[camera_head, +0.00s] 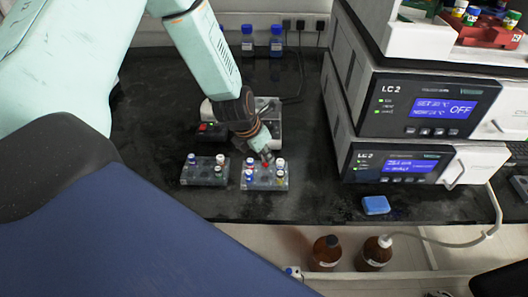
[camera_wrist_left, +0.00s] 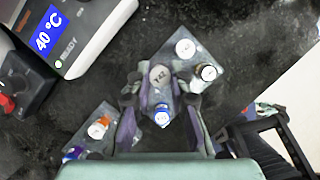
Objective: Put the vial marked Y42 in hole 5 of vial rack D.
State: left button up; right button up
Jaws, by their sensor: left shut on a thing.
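The vial marked Y42 (camera_wrist_left: 160,75) shows its pale grey cap in the left wrist view, between the fingers of my left gripper (camera_wrist_left: 159,98). The gripper is shut on it. In the head view my left gripper (camera_head: 266,156) points down over the right-hand small vial rack (camera_head: 268,185). This rack also shows under the fingers in the wrist view (camera_wrist_left: 192,33). I cannot tell whether the vial's lower end is in a hole or above the rack. Rack letters and hole numbers are not readable. My right gripper is not in view.
A second rack (camera_head: 203,183) with several vials stands just left. The right-hand rack holds white-capped (camera_wrist_left: 185,48) and blue-capped (camera_wrist_left: 162,116) vials close to the fingers. A heater showing 40 °C (camera_wrist_left: 85,25) stands behind. A blue block (camera_head: 376,205) lies right.

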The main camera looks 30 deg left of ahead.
pick_arm(q)
jog(key=shift+s+r, duration=0.1)
dwell(0.3)
dwell(0.6)
jog(key=shift+b, duration=0.35)
jog(key=shift+f+b, duration=1.15)
jog(key=shift+b, duration=0.1)
dwell(1.0)
jog(key=o, duration=0.9)
